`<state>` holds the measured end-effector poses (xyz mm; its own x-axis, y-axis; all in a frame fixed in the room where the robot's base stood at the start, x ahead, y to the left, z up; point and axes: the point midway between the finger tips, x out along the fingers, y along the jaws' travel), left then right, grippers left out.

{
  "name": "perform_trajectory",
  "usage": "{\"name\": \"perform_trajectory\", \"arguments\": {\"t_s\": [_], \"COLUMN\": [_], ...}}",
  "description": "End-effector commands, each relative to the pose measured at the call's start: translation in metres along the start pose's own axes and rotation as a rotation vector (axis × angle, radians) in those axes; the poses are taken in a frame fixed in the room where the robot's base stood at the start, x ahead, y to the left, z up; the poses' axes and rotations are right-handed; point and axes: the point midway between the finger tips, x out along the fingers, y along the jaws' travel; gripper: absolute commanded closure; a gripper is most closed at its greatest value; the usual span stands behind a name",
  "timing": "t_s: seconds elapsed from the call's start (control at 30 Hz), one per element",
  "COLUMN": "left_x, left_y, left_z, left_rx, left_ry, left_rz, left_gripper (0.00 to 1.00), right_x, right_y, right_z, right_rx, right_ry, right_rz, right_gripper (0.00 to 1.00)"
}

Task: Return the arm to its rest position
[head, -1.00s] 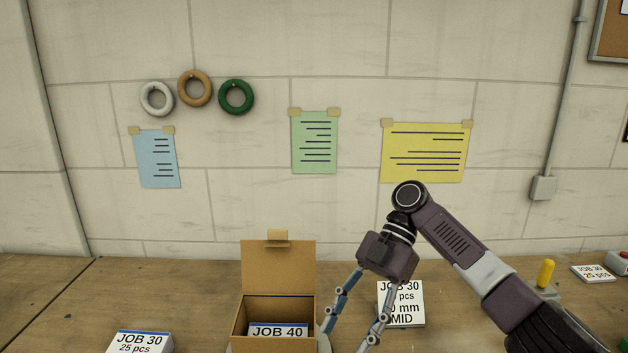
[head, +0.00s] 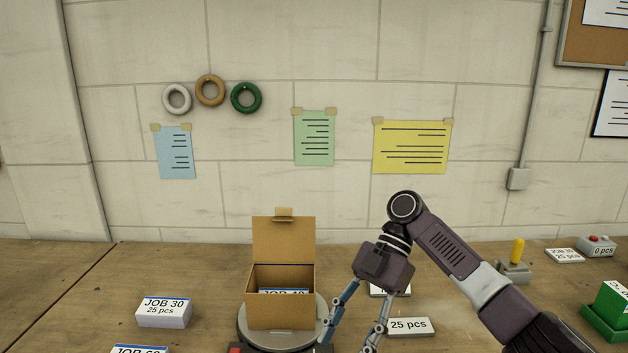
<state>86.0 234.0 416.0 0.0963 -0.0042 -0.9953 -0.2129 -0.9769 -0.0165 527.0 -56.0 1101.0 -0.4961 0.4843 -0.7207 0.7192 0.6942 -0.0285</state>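My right gripper (head: 352,330) comes in from the right and points down, its two fingers spread with nothing seen between them. It hangs just right of the open cardboard box (head: 281,310), and its fingertips reach the lower part of the head view. The box stands on a round grey turntable (head: 245,325) with its lid up. A stack labelled JOB 40 (head: 284,291) lies inside the box, partly hidden by the front wall. My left gripper is not in view.
A JOB 30 stack (head: 163,313) is left of the box. A 25 pcs card (head: 409,327) and a partly hidden card lie near my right gripper. At right are a yellow-handled tool (head: 515,262), a red-button box (head: 597,245) and a green holder (head: 608,312). The back left table is clear.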

Motion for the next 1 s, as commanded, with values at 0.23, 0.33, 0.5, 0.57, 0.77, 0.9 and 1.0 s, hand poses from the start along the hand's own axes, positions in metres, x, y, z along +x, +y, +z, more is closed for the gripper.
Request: {"name": "perform_trajectory", "arguments": {"t_s": [0.23,0.33,0.5,0.57,0.77,0.9,1.0], "left_x": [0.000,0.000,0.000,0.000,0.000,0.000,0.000], "left_y": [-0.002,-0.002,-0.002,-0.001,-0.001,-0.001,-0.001], "left_z": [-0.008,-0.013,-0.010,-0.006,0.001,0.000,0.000], "left_rx": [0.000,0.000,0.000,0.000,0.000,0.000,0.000], "left_ry": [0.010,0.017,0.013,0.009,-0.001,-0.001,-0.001], "left_rz": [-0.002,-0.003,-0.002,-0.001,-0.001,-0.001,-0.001], "left_gripper": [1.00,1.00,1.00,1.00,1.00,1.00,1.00], "right_x": [0.046,0.068,0.117,0.139,0.214,0.252,0.272], "right_y": [-0.003,-0.005,-0.011,-0.015,-0.031,-0.046,-0.061], "right_z": [0.019,0.027,0.043,0.049,0.068,0.078,0.086], "right_rx": [0.080,0.120,0.216,0.261,0.475,0.653,0.797], "right_ry": [-0.029,-0.046,-0.081,-0.097,-0.145,-0.164,-0.170], "right_rz": [-0.019,-0.021,-0.010,0.002,0.109,0.225,0.320], "right_gripper": [0.52,0.52,0.52,0.52,0.52,0.52,0.52]}}
